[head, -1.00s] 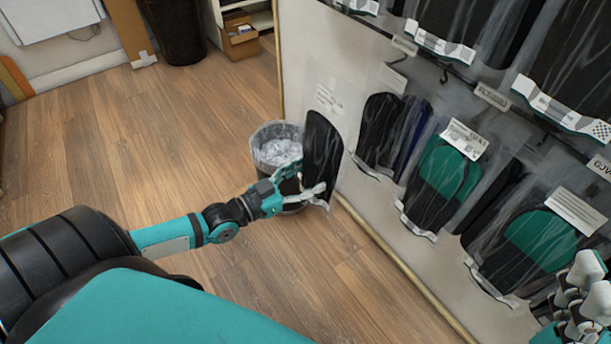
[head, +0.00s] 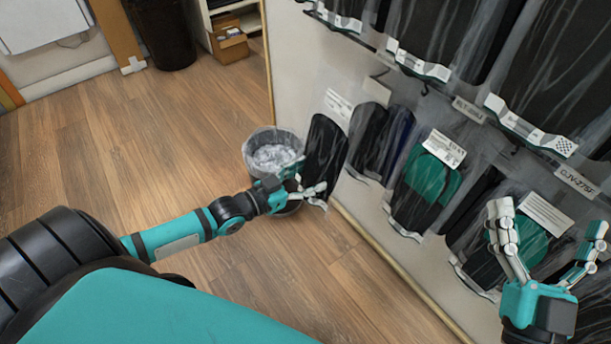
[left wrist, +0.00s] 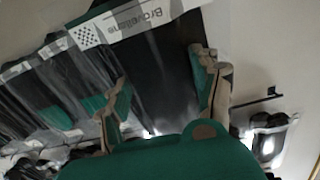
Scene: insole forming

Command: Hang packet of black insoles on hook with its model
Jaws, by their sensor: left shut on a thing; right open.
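A clear packet of black insoles (head: 325,150) is upright in my left gripper (head: 300,188), which is shut on its lower part. A pale printed label (head: 338,105) shows just above the packet. In the left wrist view, a dark packet (left wrist: 155,75) with a white printed strip fills the space between the fingers. A black hook (left wrist: 258,101) sticks out from the pale wall at the right there. In the head view, the packet is left of the hanging packets; whether it touches the board is unclear. My right gripper (head: 545,240) is open and empty, in front of teal-and-black insoles.
Packets of black and blue insoles (head: 372,140) and teal-and-black insoles (head: 425,185) hang close by on the board. Model tags (head: 468,110) (head: 577,180) mark hooks. A lined bin (head: 272,150) stands behind my left gripper. The wooden floor at left is clear.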

